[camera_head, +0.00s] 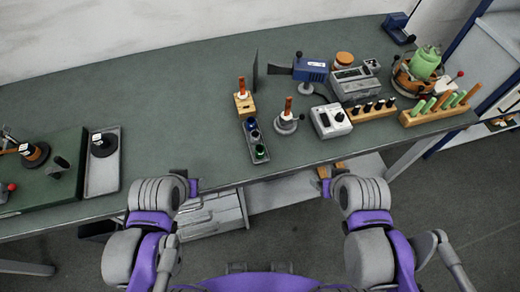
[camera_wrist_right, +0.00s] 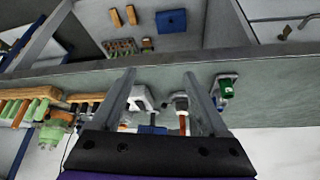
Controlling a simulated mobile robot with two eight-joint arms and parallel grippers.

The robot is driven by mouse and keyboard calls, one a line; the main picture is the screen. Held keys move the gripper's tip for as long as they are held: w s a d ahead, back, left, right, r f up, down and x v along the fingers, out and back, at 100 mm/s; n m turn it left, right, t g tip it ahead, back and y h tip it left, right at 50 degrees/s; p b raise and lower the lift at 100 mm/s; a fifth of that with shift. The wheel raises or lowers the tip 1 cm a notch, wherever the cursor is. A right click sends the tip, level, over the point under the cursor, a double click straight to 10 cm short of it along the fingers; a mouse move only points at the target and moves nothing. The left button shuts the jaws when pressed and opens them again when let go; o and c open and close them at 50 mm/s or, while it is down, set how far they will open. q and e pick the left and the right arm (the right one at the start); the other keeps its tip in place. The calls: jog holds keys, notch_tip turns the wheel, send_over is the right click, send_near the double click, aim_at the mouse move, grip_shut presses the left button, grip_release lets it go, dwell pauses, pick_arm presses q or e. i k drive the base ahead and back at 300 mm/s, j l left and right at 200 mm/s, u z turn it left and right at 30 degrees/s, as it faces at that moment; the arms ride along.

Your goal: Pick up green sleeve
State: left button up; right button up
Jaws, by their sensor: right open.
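A small green sleeve-like piece (camera_head: 260,152) sits at the near end of a narrow grey tray (camera_head: 247,124), close to the table's front edge. It also shows in the right wrist view (camera_wrist_right: 227,88), beyond the finger on the right. My right gripper (camera_head: 324,186) is in front of the table, to the right of the tray and apart from it. In the wrist view its two fingers (camera_wrist_right: 162,95) are spread with nothing held between them. My left gripper (camera_head: 193,187) is in front of the table, left of the tray; its jaws are too small to read.
A white box (camera_head: 331,121), a round stand (camera_head: 286,123) and a wooden block (camera_head: 244,104) are near the tray. The left-centre tabletop is clear.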

aim_at(259, 155)
jog(key=u, duration=0.5)
jog(key=k+l+u, duration=0.1)
jog(key=u, duration=0.25)
jog(key=k+l+u, duration=0.1)
jog(key=u, duration=0.25)
jog(key=k+l+u, duration=0.15)
jog(key=u, duration=0.2)
